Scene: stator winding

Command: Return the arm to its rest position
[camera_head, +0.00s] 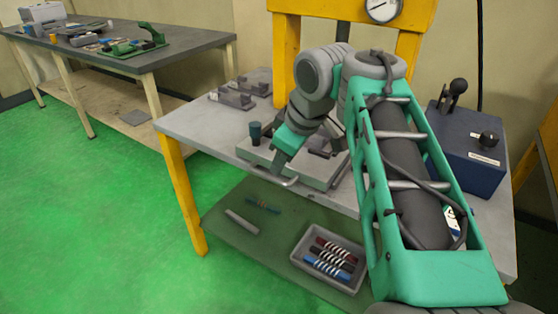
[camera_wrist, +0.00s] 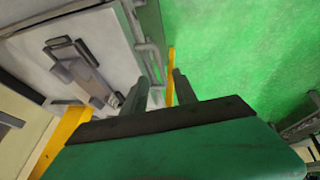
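My arm reaches out over the yellow-legged workbench (camera_head: 188,124) in the head view, bent at the elbow with its green wrist pointing down. My gripper (camera_wrist: 160,92) shows in the wrist view with its two dark fingers apart and nothing between them. In the head view the fingertips are hard to make out near the front edge of a grey plate (camera_head: 318,175) on the bench. A curved grey bar handle (camera_head: 275,178) is close by the gripper; I cannot tell whether they touch.
A dark cylinder (camera_head: 255,132) and grey metal blocks (camera_head: 232,97) stand left of my arm. A dark blue control box (camera_head: 468,150) with a lever is at the right. A bin (camera_head: 301,262) of coils sits on the lower shelf. Green floor (camera_head: 80,210) is open at left.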

